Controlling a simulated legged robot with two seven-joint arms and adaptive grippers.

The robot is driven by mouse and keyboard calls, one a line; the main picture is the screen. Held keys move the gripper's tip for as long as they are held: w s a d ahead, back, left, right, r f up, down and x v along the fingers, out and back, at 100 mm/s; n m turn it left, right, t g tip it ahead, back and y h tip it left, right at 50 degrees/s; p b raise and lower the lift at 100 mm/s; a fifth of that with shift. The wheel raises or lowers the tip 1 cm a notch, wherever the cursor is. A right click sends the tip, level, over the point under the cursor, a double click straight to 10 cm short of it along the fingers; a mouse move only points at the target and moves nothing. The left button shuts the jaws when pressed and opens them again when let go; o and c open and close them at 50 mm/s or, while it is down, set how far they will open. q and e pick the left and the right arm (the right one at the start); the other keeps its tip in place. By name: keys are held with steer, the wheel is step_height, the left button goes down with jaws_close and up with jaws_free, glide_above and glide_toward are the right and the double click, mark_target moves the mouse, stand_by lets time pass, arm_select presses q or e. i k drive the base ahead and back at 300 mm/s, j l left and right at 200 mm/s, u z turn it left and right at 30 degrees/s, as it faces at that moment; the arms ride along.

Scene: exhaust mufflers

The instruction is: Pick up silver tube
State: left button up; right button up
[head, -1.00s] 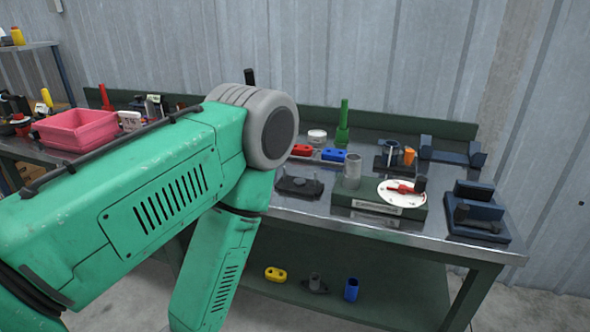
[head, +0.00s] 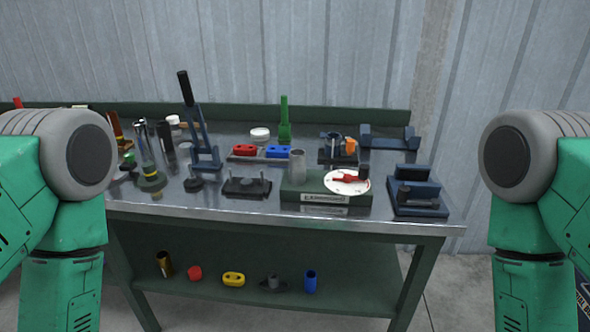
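A silver-grey tube (head: 298,166) stands upright on the bench top, at the left end of a green block (head: 310,196) with a white label. I cannot tell whether it sits in the block or just beside it. Nothing of mine touches it. My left arm shows at the left edge and my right arm at the right edge, both with bent elbows and lower links pointing down. Both grippers are out of the picture.
The metal-topped bench (head: 240,212) holds a white dial (head: 338,186), a dark blue fixture (head: 418,194), a lever press (head: 200,130), a green bottle (head: 285,122) and red and blue blocks. A lower shelf (head: 345,270) holds several small parts. The space between my arms is clear.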

mark_target(297, 170)
steer(key=i+j, duration=0.15)
steer(key=j, duration=0.15)
steer(key=i+j, duration=0.15)
steer(key=j, duration=0.2)
steer(key=i+j, duration=0.15)
steer(key=j, duration=0.15)
steer(key=i+j, duration=0.15)
steer(key=j, duration=0.15)
steer(key=z, duration=0.05)
